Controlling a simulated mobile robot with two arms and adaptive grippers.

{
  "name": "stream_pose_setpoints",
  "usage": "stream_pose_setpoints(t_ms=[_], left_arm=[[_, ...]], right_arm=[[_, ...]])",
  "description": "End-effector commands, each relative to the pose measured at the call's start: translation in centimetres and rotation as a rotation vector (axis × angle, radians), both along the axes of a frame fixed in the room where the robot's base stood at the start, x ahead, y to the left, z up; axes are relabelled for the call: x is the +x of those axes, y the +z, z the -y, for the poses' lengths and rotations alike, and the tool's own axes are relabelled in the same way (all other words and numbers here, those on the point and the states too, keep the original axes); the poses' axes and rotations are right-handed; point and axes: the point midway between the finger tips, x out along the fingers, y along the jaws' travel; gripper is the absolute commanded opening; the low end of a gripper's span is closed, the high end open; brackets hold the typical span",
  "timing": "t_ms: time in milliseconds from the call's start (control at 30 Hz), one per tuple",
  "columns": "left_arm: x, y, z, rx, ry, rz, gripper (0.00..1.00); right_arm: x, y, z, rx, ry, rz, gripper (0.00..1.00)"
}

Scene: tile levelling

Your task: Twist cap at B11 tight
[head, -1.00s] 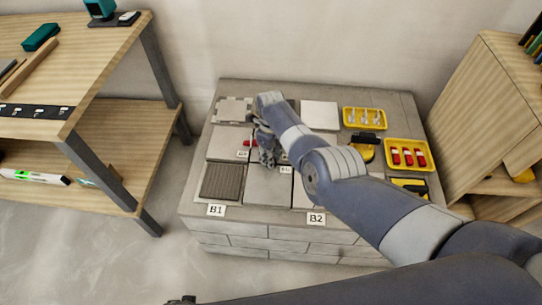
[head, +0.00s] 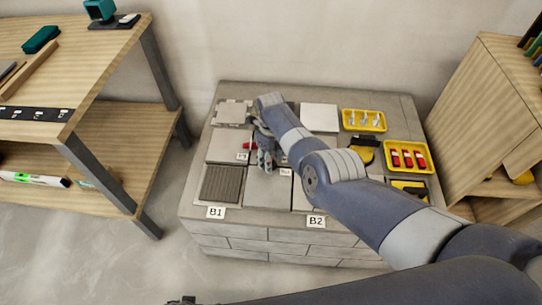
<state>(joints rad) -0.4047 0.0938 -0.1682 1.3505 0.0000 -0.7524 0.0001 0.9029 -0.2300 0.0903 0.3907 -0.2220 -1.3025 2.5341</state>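A small red cap (head: 246,145) shows among the grey tiles on the block-built platform (head: 300,262), just left of my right gripper (head: 264,160). My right arm comes in from the lower right and reaches over the platform. The gripper points down close to the tiles, and its wrist hides part of the area behind it. I cannot tell whether its fingers touch the cap or how far they are apart. Small white labels (head: 242,157) stand near the cap, too small to read, so B11 cannot be confirmed. My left gripper is not in view.
A ribbed dark tile (head: 221,184) lies front left. Yellow trays hold white pieces (head: 364,120) and red pieces (head: 408,156) at right. A wooden workbench (head: 105,85) stands left, a wooden shelf (head: 490,110) right.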

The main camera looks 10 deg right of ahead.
Motion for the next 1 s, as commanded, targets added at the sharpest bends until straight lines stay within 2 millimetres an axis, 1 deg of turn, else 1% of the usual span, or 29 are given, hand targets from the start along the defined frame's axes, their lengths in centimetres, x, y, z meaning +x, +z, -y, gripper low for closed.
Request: stream_pose_setpoints(t_ms=[167,367,567,800,900,1000], left_arm=[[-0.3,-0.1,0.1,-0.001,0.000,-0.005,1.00],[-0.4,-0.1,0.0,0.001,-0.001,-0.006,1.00],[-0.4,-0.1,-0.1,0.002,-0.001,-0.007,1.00],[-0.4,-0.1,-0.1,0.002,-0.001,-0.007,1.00],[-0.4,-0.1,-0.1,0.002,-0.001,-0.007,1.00],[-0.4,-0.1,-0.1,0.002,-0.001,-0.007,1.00]], right_arm=[[0.0,0.5,-0.1,0.001,0.000,0.001,0.46],[0.0,2.2,-0.1,0.002,-0.001,0.004,0.46],[0.1,5.3,-0.1,0.001,-0.001,0.004,0.46],[0.1,9.8,0.0,0.001,-0.001,0.003,0.46],[0.1,11.0,0.0,0.001,0.000,0.002,0.46],[0.0,11.7,0.0,0.001,0.000,0.001,0.46]])
